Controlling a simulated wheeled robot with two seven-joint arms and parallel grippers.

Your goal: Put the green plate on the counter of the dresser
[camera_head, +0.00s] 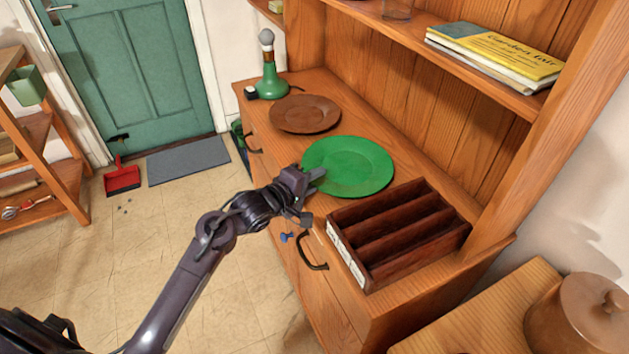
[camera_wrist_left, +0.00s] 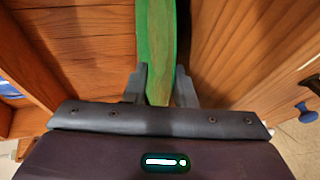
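The green plate (camera_head: 348,166) is roughly level at the dresser counter (camera_head: 392,136), between a brown plate and a dark divided tray. Whether it touches the counter or hovers just above it, I cannot tell. My left gripper (camera_head: 312,178) is at the plate's near left rim, by the counter's front edge. In the left wrist view the plate (camera_wrist_left: 156,50) shows edge-on between the two fingers (camera_wrist_left: 162,88), which appear closed on its rim. My right gripper is not in view.
The brown plate (camera_head: 305,114) lies behind left of the green one, with a green lamp-like object (camera_head: 270,75) beyond. The dark tray (camera_head: 345,222) stands close on the right. A shelf with books (camera_head: 495,52) overhangs the counter. Drawer handles (camera_head: 311,252) project from the front.

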